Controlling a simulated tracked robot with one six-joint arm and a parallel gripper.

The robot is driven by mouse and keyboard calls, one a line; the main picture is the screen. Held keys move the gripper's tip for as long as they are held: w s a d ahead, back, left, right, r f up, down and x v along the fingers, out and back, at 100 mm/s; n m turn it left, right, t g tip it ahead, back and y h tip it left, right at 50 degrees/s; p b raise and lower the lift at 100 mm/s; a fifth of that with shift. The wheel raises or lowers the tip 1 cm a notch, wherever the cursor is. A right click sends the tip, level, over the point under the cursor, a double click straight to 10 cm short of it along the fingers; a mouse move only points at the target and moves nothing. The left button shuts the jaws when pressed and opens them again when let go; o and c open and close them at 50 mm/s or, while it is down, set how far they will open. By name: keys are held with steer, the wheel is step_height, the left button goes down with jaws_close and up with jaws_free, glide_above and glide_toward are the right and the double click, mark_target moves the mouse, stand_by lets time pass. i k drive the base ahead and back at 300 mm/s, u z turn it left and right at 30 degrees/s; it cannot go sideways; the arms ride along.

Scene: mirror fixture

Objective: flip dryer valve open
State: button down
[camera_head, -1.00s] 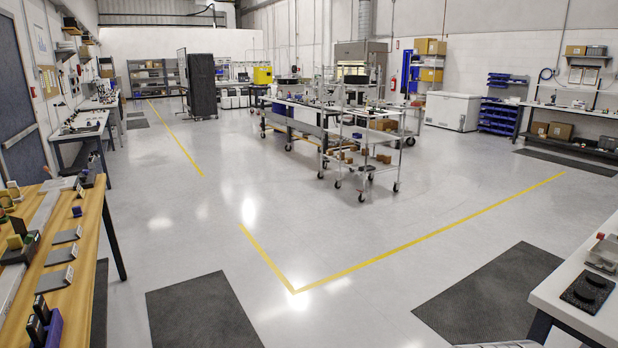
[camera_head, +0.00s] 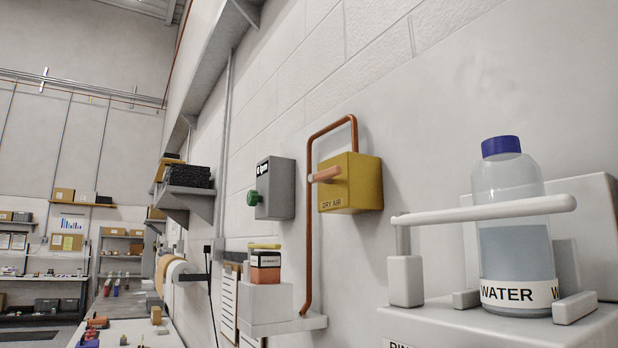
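A yellow box (camera_head: 352,192) marked "DRY AIR" is fixed to the wall near the middle of the head view. A pinkish-orange lever (camera_head: 326,174) sticks out from its upper part, roughly level and pointing left in the picture. A copper pipe (camera_head: 309,240) loops over the top of the box and runs down its left side to a small shelf. I cannot tell from this view whether the valve is open. My gripper is not in view, and nothing touches the lever.
A grey box (camera_head: 275,188) with a green knob (camera_head: 254,197) is left of the yellow box. A water bottle (camera_head: 515,255) stands behind a white bar (camera_head: 490,210) at right. A bench (camera_head: 125,332) lies at lower left.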

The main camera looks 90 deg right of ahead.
mark_target(326, 176)
steer(key=z, duration=2.2)
steer(key=k, duration=0.75)
steer(key=z, duration=0.75)
